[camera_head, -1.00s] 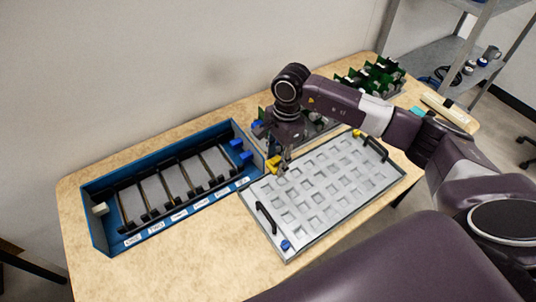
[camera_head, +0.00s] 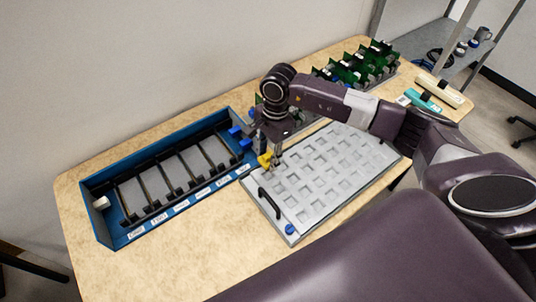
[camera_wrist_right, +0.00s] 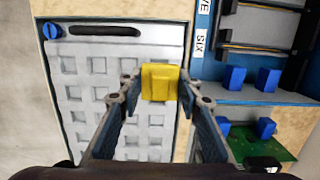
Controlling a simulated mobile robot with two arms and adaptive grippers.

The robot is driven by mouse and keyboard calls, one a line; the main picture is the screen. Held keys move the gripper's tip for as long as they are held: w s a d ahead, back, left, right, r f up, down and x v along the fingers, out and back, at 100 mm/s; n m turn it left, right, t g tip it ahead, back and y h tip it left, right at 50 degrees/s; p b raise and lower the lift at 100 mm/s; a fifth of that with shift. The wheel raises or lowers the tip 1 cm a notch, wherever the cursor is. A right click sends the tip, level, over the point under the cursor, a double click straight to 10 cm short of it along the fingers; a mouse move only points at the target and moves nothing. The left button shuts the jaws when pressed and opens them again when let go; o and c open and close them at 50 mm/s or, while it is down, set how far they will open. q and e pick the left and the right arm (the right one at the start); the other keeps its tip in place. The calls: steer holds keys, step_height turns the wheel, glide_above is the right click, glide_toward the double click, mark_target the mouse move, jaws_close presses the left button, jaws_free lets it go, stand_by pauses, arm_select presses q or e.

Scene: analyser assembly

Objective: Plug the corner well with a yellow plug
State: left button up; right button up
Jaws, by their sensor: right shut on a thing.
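My right gripper (camera_head: 270,152) is shut on a yellow plug (camera_head: 265,160). In the right wrist view the yellow plug (camera_wrist_right: 159,82) sits between the fingertips (camera_wrist_right: 160,88). It appears over the long edge of the white tray (camera_head: 300,215), on the side facing the blue rack; I cannot tell its height above the tray. The tray has rows of square wells (camera_head: 322,159). A blue plug (camera_head: 289,229) sits at the tray's near corner and also shows in the right wrist view (camera_wrist_right: 52,31). The tray's far end is partly hidden by my right arm. My left gripper is not in view.
A blue rack (camera_head: 112,240) with dark rails and blue blocks lies left of the tray. Green circuit boards (camera_head: 350,68) stand behind. The front-left table top (camera_head: 200,260) is clear.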

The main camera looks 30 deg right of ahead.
steer(key=b, duration=0.2)
glide_above(267, 177)
steer(key=shift+d+f, duration=0.2)
steer(key=shift+f, duration=1.95)
steer(key=shift+f+b, duration=0.95)
steer(key=shift+f, duration=0.15)
steer(key=shift+s+f, duration=0.2)
steer(key=shift+f, duration=0.05)
steer(key=o, duration=1.3)
steer(key=shift+w, duration=0.1)
steer(key=shift+o, duration=0.4)
steer(key=shift+w, duration=0.1)
steer(key=shift+r+b, duration=0.3)
steer(key=shift+r+p, duration=0.75)
steer(key=shift+r, duration=1.05)
